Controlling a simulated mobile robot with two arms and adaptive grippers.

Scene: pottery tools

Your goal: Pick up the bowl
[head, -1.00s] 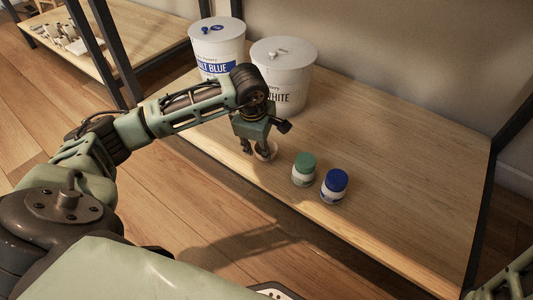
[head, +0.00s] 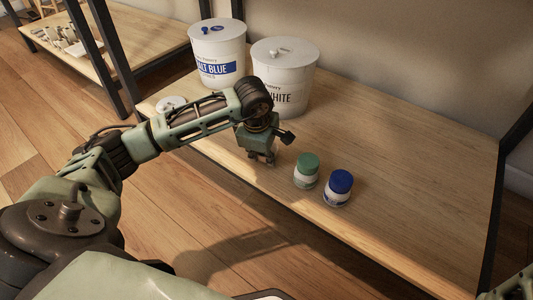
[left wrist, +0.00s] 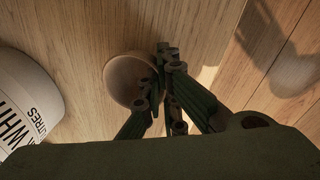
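The bowl (left wrist: 126,79) shows in the left wrist view as a small round beige-brown shape on the wooden shelf. My left gripper (left wrist: 162,80) is at its right rim, with the fingertips close together and overlapping the edge. Whether they clasp the rim cannot be told. In the head view my left gripper (head: 262,158) points down low over the shelf's front part, left of the green-lidded jar, and the bowl is mostly or wholly hidden by it. My right gripper is out of view.
A green-lidded jar (head: 307,171) and a blue-lidded jar (head: 337,188) stand right of my gripper. A blue-labelled bucket (head: 217,55) and a white bucket (head: 284,82) stand behind. A pale round item (head: 171,103) lies left. The shelf's right side is clear.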

